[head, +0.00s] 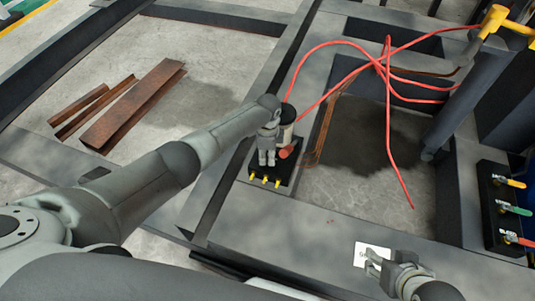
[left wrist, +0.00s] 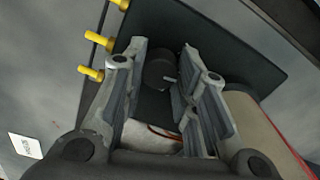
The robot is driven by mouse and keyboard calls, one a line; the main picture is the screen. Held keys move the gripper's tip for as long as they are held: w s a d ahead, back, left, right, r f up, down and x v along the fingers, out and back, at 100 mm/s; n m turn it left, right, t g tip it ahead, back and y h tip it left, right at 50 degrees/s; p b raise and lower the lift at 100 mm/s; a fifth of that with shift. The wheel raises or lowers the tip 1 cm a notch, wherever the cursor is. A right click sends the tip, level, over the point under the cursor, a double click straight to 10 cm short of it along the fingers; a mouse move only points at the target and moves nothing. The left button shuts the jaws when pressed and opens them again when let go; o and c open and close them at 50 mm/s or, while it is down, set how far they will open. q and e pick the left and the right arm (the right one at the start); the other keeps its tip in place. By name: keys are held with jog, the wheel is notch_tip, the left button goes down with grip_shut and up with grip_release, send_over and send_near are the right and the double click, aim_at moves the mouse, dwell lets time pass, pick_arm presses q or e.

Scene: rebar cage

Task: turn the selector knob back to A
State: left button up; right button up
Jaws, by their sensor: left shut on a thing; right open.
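The black selector knob (left wrist: 158,68), a short round cap with a small light pointer mark, sits on a dark plate (left wrist: 245,55) in the left wrist view. My left gripper (left wrist: 163,50) has a finger on each side of it and is shut on it. In the head view my left gripper (head: 267,158) points down at the dark box (head: 285,182) and hides the knob. No letter A is readable in either view. My right gripper (head: 374,264) is open and empty at the lower right, above the grey frame.
Several yellow pegs (head: 265,181) stick out of the box's near edge. A dark and pale cylinder (head: 287,115) with red hose (head: 318,48) stands close to my left gripper. A white label (head: 362,248) lies beside my right gripper. A valve block (head: 492,205) stands at right.

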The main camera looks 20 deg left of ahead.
pick_arm(q)
jog(key=shift+r, duration=0.1)
jog(key=o, duration=1.1)
jog(key=shift+c, duration=0.2)
notch_tip(320, 180, up, 12)
jog(key=shift+c, duration=0.2)
